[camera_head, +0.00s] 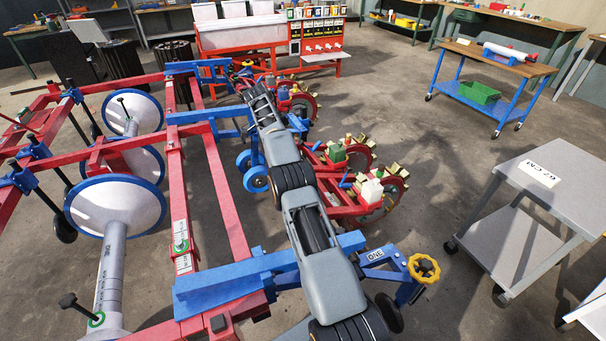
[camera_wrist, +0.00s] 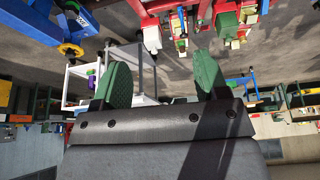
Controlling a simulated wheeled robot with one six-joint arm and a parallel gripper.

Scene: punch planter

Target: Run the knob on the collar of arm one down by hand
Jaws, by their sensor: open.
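A yellow handwheel (camera_head: 424,268) sits at the right end of a blue bracket (camera_head: 376,255) labelled ONE, in the lower right of the head view. A yellow ring on blue metal (camera_wrist: 70,50) shows at the wrist view's upper left. At the lower left of the head view, a grey tube (camera_head: 108,265) carries a black knob (camera_head: 68,300) beside a green ring (camera_head: 97,320). I cannot tell which of these belongs to the collar. My gripper (camera_wrist: 163,60) is open, with green finger pads apart and nothing between them. The arm covers part of the planter in the head view.
Red planter frame beams (camera_head: 178,200) and white discs (camera_head: 115,207) fill the left. Planter units (camera_head: 350,195) stand beyond the arm. A grey cart (camera_head: 530,180) stands at the right, a blue workbench cart (camera_head: 495,85) farther back. Bare floor lies between them.

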